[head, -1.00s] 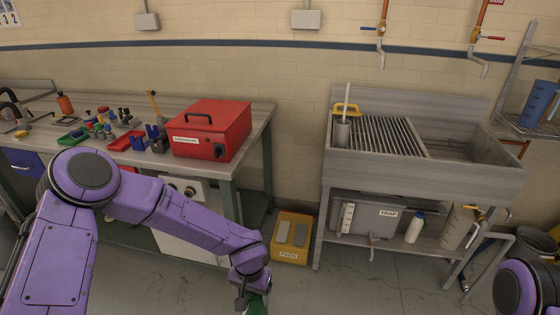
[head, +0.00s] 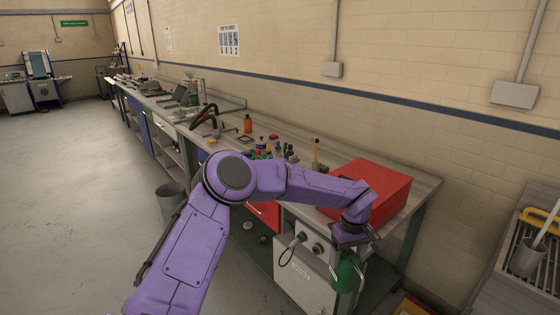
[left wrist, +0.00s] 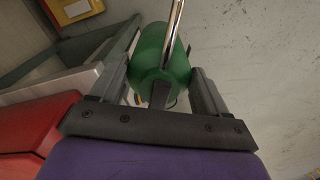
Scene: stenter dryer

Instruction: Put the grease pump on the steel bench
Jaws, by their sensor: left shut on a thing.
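The green grease pump (head: 346,275) hangs from my left gripper (head: 352,245), in front of the steel bench (head: 425,190) and below the level of its top. In the left wrist view the pump (left wrist: 163,62) is a green cylinder with a shiny steel rod, clamped between the two fingers of my left gripper (left wrist: 160,85). The bench runs along the wall; its near end carries a red box (head: 372,183), partly hidden by my left wrist. My right gripper is not in view.
Small bottles and parts crowd the bench top left of the red box; an orange bottle (head: 248,123) stands further back. A white cabinet (head: 305,275) is under the bench. A sink unit (head: 490,297) stands at right. The floor at left is mostly clear, with a bin (head: 170,200).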

